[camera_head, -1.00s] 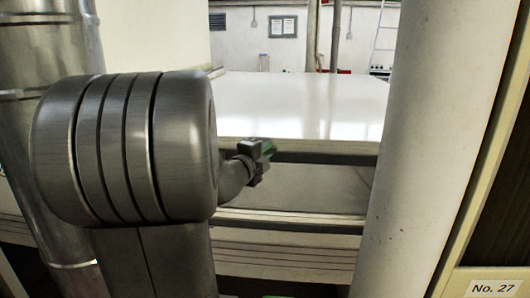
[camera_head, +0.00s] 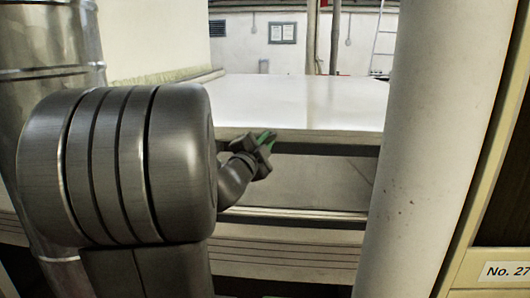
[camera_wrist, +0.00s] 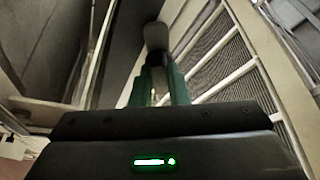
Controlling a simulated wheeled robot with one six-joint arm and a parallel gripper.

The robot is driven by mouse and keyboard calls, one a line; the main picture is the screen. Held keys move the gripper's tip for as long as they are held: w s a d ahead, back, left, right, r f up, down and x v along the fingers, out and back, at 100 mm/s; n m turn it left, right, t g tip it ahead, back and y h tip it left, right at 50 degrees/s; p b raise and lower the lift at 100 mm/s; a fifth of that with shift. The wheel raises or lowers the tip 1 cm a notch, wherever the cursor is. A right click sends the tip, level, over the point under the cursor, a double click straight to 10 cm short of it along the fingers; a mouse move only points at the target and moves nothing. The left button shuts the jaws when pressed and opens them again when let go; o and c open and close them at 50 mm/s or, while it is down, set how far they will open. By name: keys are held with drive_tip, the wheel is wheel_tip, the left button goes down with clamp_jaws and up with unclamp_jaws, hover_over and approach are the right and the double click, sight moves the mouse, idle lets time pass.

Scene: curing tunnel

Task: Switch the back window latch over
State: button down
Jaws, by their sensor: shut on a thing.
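In the wrist view, the green fingers of my gripper (camera_wrist: 157,72) are closed around the dark lower part of a small piece with a pale, rounded end, which looks like the window latch (camera_wrist: 157,37). The latch's pale end sticks out beyond the fingertips. The latch cannot be made out in the head view, and its pivot is hidden behind the fingers.
A white flat-topped slab (camera_head: 300,100) has a dark gap under its front edge. A thick pale column (camera_head: 430,150) stands to the right, near a cabinet marked No. 27 (camera_head: 505,271). In the wrist view, a pale-framed louvred panel (camera_wrist: 215,60) lies right of my fingers.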

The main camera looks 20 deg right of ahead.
drive_tip(key=n+t+b, duration=0.1)
drive_tip(key=n+b, duration=0.1)
drive_tip(key=n, duration=0.1)
drive_tip(key=n+t+y+b, duration=0.1)
drive_tip(key=n+b, duration=0.2)
drive_tip(key=f+n+t+y+b, duration=0.1)
drive_tip(key=n+t+b, duration=0.1)
drive_tip(key=n+b, duration=0.1)
drive_tip(key=shift+d, duration=0.2)
drive_tip(key=shift+s+r+n+t+y+b, duration=0.1)
drive_tip(key=shift+n+t+y+b, duration=0.55)
drive_tip(key=shift+n+b, duration=1)
drive_tip(key=shift+r+n+t+y+b, duration=0.1)
drive_tip(key=shift+n+t+y+b, duration=0.5)
drive_tip(key=shift+n+b, duration=1.05)
drive_tip(key=shift+n+y, duration=0.35)
drive_tip(key=shift+n, duration=0.25)
drive_tip(key=c, duration=1.4)
unclamp_jaws()
drive_tip(key=shift+r, duration=0.1)
